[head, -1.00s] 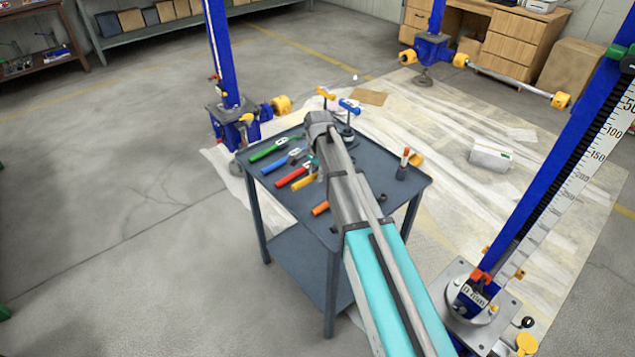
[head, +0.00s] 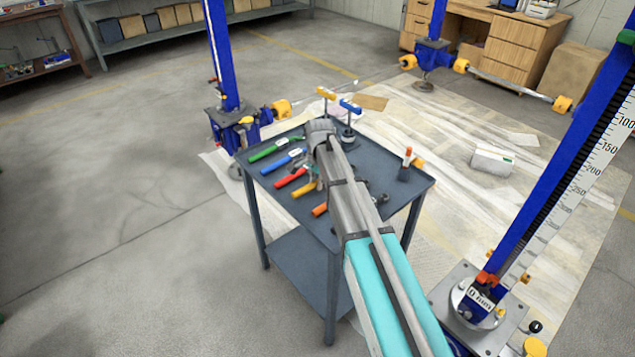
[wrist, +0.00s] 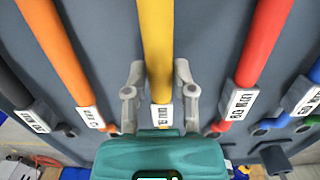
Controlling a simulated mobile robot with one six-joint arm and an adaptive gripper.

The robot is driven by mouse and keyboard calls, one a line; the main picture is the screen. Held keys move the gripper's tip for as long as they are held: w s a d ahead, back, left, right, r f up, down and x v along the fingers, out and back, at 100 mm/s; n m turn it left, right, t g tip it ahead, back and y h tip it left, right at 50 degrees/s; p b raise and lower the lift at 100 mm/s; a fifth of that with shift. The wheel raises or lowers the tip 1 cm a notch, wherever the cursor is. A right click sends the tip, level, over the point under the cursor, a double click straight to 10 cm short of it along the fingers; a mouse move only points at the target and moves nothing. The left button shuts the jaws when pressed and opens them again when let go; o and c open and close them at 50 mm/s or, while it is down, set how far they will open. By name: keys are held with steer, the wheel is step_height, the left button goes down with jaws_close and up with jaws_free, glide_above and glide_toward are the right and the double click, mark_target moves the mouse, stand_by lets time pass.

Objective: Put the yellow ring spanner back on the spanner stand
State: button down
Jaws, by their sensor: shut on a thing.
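The yellow ring spanner (head: 303,190) is in a row of coloured spanners on the grey trolley top; my arm hides part of it. In the wrist view its yellow handle (wrist: 157,45) runs down between the two fingers of my gripper (wrist: 159,82), with a white label beyond. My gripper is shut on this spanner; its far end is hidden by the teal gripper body. In the head view my gripper (head: 318,180) is low over the row and mostly hidden by my arm. I cannot tell which part is the spanner stand.
Red (wrist: 264,45) and orange (wrist: 52,45) handles flank the yellow one closely. Blue (head: 283,161) and green (head: 268,150) spanners lie farther back on the trolley (head: 385,178). T-handled tools (head: 348,106) stand at its back. Blue jack columns (head: 222,55) stand around it.

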steer(key=shift+c, duration=2.2)
jaws_free()
steer(key=shift+r, duration=0.1)
step_height(320, 180, up, 12)
steer(key=p, duration=1.2)
steer(key=shift+w+d, duration=0.15)
steer(key=shift+d, duration=0.15)
steer(key=s+d+n, duration=0.5)
steer(key=s, duration=0.7)
steer(key=s+d+n, duration=0.5)
steer(key=s+d, duration=0.1)
steer(key=s, duration=0.6)
steer(key=shift+d+n, duration=0.3)
steer(key=shift+n, duration=0.1)
